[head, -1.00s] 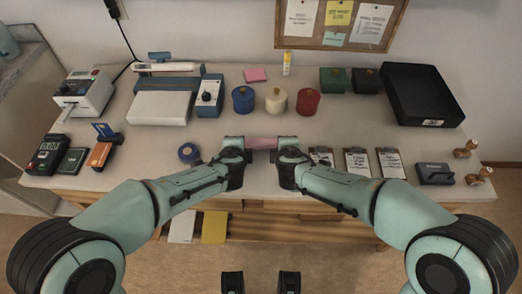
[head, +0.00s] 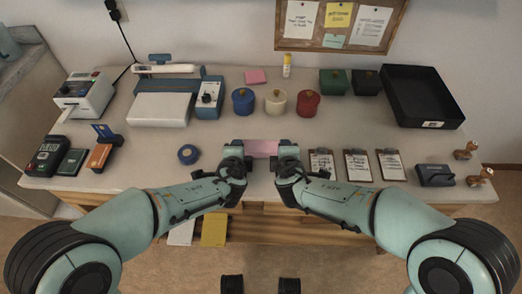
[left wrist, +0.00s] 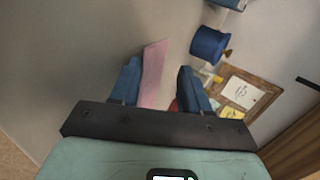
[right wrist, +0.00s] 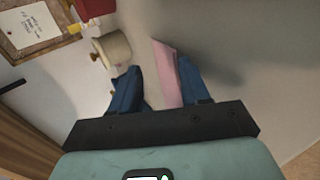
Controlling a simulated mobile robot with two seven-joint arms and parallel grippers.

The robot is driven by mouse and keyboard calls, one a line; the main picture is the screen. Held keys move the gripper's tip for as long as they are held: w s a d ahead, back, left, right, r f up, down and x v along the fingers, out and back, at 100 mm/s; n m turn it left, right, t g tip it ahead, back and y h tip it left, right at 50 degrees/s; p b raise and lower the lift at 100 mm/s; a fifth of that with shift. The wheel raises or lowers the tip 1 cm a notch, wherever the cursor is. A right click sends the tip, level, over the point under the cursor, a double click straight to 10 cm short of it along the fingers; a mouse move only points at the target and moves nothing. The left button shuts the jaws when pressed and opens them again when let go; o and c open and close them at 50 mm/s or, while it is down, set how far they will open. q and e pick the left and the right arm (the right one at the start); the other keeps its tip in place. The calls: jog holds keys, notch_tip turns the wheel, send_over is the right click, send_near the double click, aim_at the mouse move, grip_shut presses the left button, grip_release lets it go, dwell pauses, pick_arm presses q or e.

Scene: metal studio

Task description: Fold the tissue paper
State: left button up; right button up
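The pink tissue paper (head: 263,147) is near the front middle of the table, between my two grippers. My left gripper (head: 242,150) is at its left end and my right gripper (head: 284,150) at its right end. In the left wrist view the paper (left wrist: 153,75) shows as a pink strip between spread fingers, close to the left finger. In the right wrist view the paper (right wrist: 168,75) also lies between spread fingers, nearer the right finger. Both grippers are open. Whether any finger touches the paper is unclear.
A blue tape roll (head: 188,153) lies left of my left gripper. Clipboards (head: 321,165) lie just right of my right gripper. Blue, cream and red pots (head: 308,103) stand behind the paper. A black tray (head: 420,97) is at the back right.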

pick_arm(q)
jog(key=shift+r, duration=0.1)
jog(key=s+r, duration=0.6)
jog(key=r, duration=0.2)
jog(key=shift+r, duration=0.4)
pick_arm(e)
jog(key=s+r, duration=0.6)
jog(key=r, duration=0.3)
